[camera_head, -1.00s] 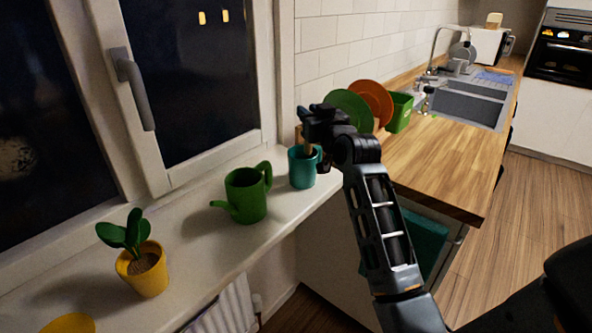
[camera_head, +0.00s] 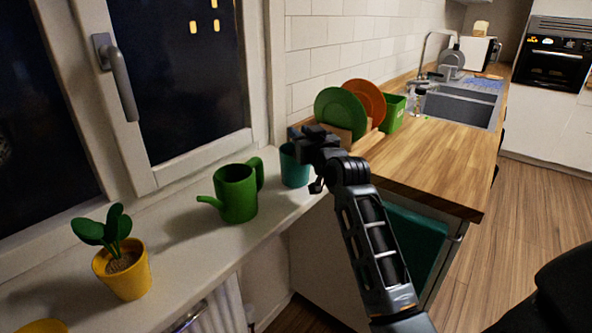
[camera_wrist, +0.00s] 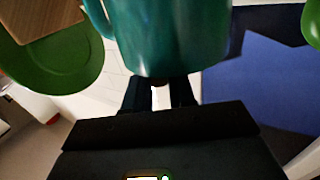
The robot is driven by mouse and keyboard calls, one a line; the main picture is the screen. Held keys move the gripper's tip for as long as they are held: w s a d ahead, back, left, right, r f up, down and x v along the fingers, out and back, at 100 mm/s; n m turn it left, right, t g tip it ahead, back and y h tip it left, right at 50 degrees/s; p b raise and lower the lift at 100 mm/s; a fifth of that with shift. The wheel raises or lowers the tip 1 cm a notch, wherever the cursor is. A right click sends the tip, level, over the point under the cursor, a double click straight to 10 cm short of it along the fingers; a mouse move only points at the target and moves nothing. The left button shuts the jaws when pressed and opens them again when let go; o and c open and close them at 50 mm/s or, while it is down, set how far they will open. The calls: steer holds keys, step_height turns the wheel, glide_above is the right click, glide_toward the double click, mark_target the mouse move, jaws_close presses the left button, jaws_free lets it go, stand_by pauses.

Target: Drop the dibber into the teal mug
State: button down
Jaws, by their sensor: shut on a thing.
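The teal mug (camera_head: 294,168) stands upright on the white windowsill, right of the green watering can. In the wrist view the mug (camera_wrist: 175,35) fills the top middle, close beyond my fingertips, with its handle at the left. My gripper (camera_head: 303,140) is at the mug's upper right side and covers part of its rim. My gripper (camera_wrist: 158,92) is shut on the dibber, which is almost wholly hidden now. Only a small pale patch shows between the fingers in the wrist view. I cannot tell whether the dibber's lower end is inside the mug.
A green watering can (camera_head: 236,193) stands left of the mug. A yellow potted plant (camera_head: 122,270) is farther left. Green (camera_head: 341,112) and orange (camera_head: 365,100) plates stand in a rack behind my gripper. The wooden counter (camera_head: 440,165) is mostly clear.

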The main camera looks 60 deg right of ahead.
steer(key=c, duration=0.9)
jaws_free()
steer(key=shift+o, duration=0.2)
steer(key=b+v, duration=0.1)
steer(key=v, duration=0.7)
steer(key=shift+w, duration=0.1)
